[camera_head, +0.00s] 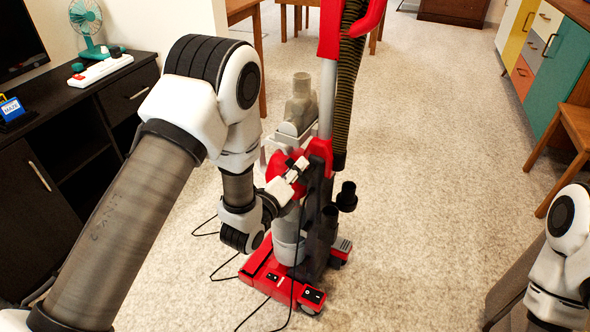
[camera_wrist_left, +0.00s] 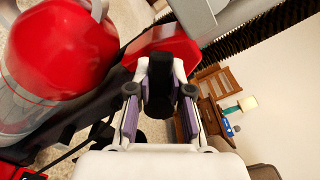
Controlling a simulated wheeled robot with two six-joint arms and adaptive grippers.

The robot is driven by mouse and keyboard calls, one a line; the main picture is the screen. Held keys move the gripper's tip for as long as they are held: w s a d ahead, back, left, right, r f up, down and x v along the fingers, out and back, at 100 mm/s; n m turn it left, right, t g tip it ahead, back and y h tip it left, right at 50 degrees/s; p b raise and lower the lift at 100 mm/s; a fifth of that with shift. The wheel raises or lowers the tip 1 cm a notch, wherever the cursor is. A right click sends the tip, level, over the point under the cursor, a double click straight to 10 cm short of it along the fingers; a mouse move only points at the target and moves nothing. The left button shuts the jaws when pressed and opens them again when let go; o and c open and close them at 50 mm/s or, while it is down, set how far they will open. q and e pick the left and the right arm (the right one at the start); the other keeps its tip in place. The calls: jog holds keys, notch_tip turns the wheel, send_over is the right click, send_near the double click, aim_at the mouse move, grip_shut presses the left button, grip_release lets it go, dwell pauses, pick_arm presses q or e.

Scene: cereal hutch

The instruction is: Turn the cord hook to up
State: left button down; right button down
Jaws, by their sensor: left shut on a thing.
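A red and grey upright vacuum cleaner (camera_head: 268,277) stands on the carpet in the middle of the head view. My left gripper (camera_head: 292,168) is at the upper part of its body, beside the red housing. In the left wrist view, my left gripper (camera_wrist_left: 160,100) is shut on a small black piece, which appears to be the cord hook (camera_wrist_left: 160,75), in front of a red panel. The fingers hide its sides, and I cannot tell which way it points. A red rounded canister top (camera_wrist_left: 60,50) is close on the left there. My right gripper is out of view.
A black cord (camera_head: 225,262) trails on the floor left of the vacuum. A ribbed hose (camera_head: 350,80) rises behind it. A dark cabinet (camera_head: 75,140) stands at left, and a wooden chair (camera_head: 570,135) at right. The carpet right of the vacuum is clear.

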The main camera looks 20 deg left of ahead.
pick_arm(q)
jog(key=m, duration=0.4)
jog(key=shift+d+r+m+b, duration=0.25)
jog(key=shift+d+m+b, duration=0.05)
jog(key=shift+d, duration=0.1)
jog(key=shift+s+d+m+b, duration=0.1)
jog(key=shift+d+m+b, duration=0.15)
jog(key=shift+m+b, duration=0.5)
jog(key=m+b, duration=0.2)
jog(key=b, duration=0.2)
jog(key=m+b, duration=0.2)
jog(key=b, duration=0.3)
jog(key=shift+s+d+f, duration=0.1)
jog(key=shift+d+f, duration=0.05)
jog(key=shift+d, duration=0.25)
jog(key=shift+r+m+b, duration=0.25)
jog(key=shift+r+b, duration=0.05)
jog(key=shift+b, duration=0.25)
jog(key=shift+r, duration=0.1)
jog(key=c, duration=1)
grip_release()
jog(key=shift+c, duration=0.2)
